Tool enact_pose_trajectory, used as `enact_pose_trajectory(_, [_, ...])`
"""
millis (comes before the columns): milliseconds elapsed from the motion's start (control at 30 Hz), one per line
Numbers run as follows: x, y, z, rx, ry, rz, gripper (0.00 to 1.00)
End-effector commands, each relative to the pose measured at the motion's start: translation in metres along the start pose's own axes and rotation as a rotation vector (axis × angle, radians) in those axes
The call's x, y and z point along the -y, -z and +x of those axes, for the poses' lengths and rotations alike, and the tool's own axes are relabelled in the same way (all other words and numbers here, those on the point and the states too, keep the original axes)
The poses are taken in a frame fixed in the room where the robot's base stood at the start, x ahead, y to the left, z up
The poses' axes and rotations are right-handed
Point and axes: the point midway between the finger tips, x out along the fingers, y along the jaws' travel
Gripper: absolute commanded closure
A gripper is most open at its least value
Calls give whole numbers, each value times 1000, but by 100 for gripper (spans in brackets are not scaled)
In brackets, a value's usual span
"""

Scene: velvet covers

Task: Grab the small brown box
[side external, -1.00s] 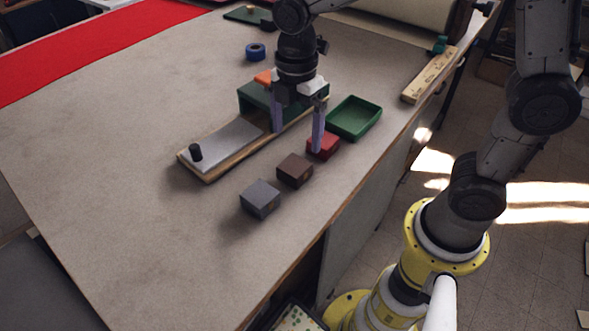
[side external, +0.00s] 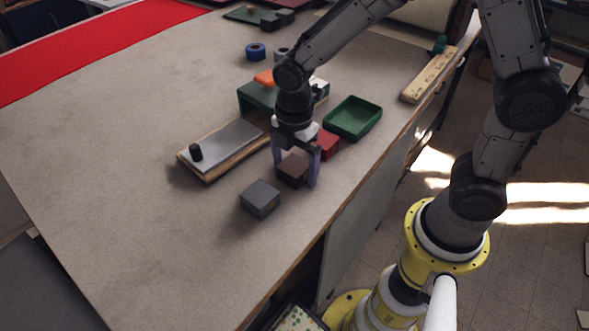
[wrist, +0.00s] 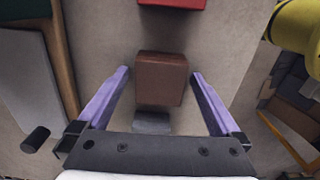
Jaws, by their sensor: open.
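The small brown box (side external: 291,170) stands on the grey table between a red box and a grey box. In the wrist view the brown box (wrist: 162,79) lies between the two purple fingers, with a gap on each side. My gripper (side external: 296,168) is open and points down around the brown box. It also shows in the wrist view (wrist: 161,80). The fingers do not visibly press on the box. The box's far side is partly hidden by the gripper in the side view.
The red box (side external: 327,144) and the grey box (side external: 260,199) stand close by on either side. A green tray (side external: 353,117) is beyond the red box. A wooden board with a metal plate (side external: 220,146) lies to the left. The table's front left is clear.

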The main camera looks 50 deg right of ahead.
Motion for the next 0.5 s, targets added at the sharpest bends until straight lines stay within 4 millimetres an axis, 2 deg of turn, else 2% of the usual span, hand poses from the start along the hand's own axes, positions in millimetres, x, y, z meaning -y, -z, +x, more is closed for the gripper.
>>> enact_pose_trajectory(67, [0, 0, 0, 0, 0, 0, 4])
enact_pose_trajectory(500, [0, 0, -1, 0, 0, 0, 83])
